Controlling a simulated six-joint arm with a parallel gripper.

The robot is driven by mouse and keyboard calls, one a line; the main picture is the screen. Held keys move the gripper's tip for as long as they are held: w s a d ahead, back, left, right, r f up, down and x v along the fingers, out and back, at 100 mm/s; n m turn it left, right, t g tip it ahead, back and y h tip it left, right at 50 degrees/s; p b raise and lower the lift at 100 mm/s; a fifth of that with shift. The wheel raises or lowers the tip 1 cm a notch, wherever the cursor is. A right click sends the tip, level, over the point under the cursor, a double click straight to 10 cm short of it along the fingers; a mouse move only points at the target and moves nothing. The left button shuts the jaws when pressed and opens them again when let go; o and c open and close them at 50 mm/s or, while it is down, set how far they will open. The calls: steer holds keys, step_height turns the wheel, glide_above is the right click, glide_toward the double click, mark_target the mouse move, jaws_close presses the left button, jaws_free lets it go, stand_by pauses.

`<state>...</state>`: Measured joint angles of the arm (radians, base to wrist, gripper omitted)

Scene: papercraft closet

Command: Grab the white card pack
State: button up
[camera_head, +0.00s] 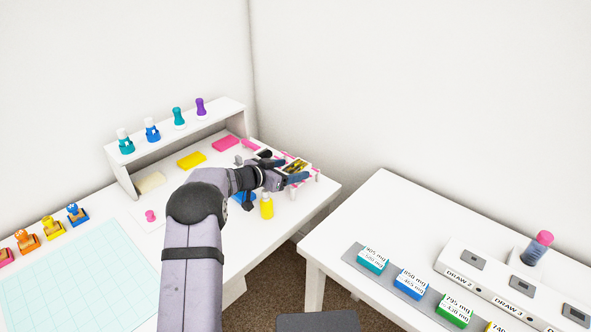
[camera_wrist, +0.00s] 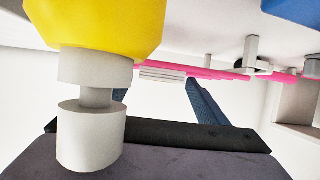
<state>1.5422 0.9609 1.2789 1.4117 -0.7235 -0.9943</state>
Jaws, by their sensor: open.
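A cream-white pack (camera_head: 150,181), which looks like the white card pack, lies flat under the left part of the desk's raised shelf. My gripper (camera_head: 288,170) is well to its right, by a small rack at the desk's right end. In the wrist view my gripper's blue-grey fingers (camera_wrist: 157,90) are apart, with nothing visibly held. The left finger is partly hidden by a yellow bottle (camera_wrist: 95,22) with a white cap. A small white ridged thing (camera_wrist: 162,75) shows beyond the fingers; I cannot tell what it is.
A yellow pack (camera_head: 191,160) and a pink pack (camera_head: 225,143) lie right of the white one. The yellow bottle (camera_head: 267,208) stands close to my gripper. The raised shelf (camera_head: 184,132) carries several bottles. A second table (camera_head: 400,215) stands right, across a gap.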

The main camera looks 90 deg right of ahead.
mark_target(289, 172)
steer(key=shift+c, duration=0.4)
steer(key=c, duration=1.2)
steer(key=shift+o, duration=0.2)
steer(key=shift+r, duration=0.1)
step_height(289, 172, up, 18)
steer(key=p, duration=0.3)
steer(key=shift+p, duration=0.35)
